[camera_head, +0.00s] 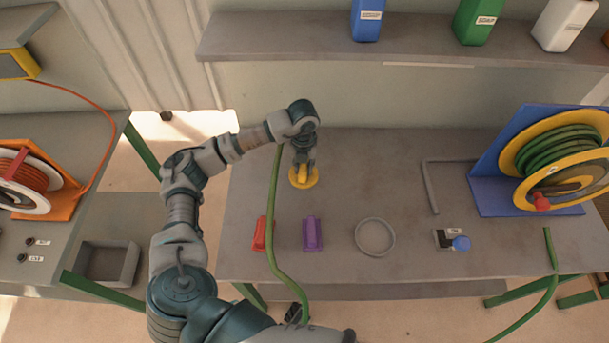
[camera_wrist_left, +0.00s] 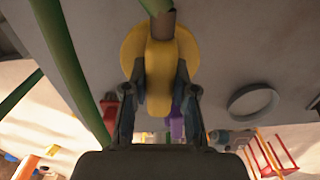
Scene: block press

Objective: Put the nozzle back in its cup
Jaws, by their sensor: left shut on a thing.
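The yellow nozzle (camera_wrist_left: 159,75) is between the fingers of my left gripper (camera_head: 303,168), which is shut on it. A green hose (camera_head: 274,210) runs from near the gripper toward the table's front edge; in the left wrist view a green hose end meets the nozzle's top. A round yellow disc (camera_head: 311,184) shows under the gripper, close to the tabletop. I cannot tell if the disc is the cup or part of the nozzle, or if the nozzle is inside it. My right gripper is not in view.
On the grey table (camera_head: 400,165) are a red block (camera_head: 260,234), a purple block (camera_head: 312,233), a grey ring (camera_head: 375,237) and a blue-capped device (camera_head: 452,240). A hose reel (camera_head: 560,160) stands at the right. A shelf (camera_head: 300,35) with bottles runs behind.

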